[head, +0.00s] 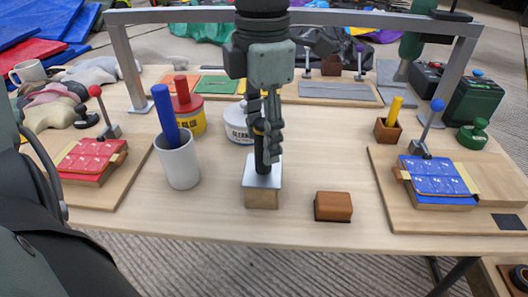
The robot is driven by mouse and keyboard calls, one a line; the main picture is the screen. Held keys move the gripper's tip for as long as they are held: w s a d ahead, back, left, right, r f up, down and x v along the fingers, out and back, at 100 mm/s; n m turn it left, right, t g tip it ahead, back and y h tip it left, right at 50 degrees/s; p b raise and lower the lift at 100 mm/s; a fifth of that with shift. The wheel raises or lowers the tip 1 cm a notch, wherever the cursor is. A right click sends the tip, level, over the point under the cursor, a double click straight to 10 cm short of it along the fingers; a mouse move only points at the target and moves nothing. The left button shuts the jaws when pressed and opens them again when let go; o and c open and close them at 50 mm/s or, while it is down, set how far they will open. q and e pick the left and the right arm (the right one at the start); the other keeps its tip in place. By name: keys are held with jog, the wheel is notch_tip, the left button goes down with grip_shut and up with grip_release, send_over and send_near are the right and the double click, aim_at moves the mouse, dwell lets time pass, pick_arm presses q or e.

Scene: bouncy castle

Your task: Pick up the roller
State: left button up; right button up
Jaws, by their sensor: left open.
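My left gripper (266,150) hangs down from the top centre over the table, its jaws open. Its fingers are around or just in front of a dark upright piece, which looks like the handle of the roller. I cannot tell whether they touch it. The piece stands over a metal plate (257,181) on a wooden block (262,199) near the front edge. The fingers hide much of it, and no roller wheel is clearly visible. My right gripper is not in view.
A white cup (180,165) with a blue stick stands left. A brown block (333,206) lies right of the wooden block. A red pad (92,156) and blue pad (440,176) sit on side boards. A grey metal frame (131,62) spans the table. The front middle is mostly clear.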

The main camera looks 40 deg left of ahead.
pick_arm(q)
jog(key=shift+w+f, duration=0.1)
jog(key=shift+f, duration=1.3)
grip_shut()
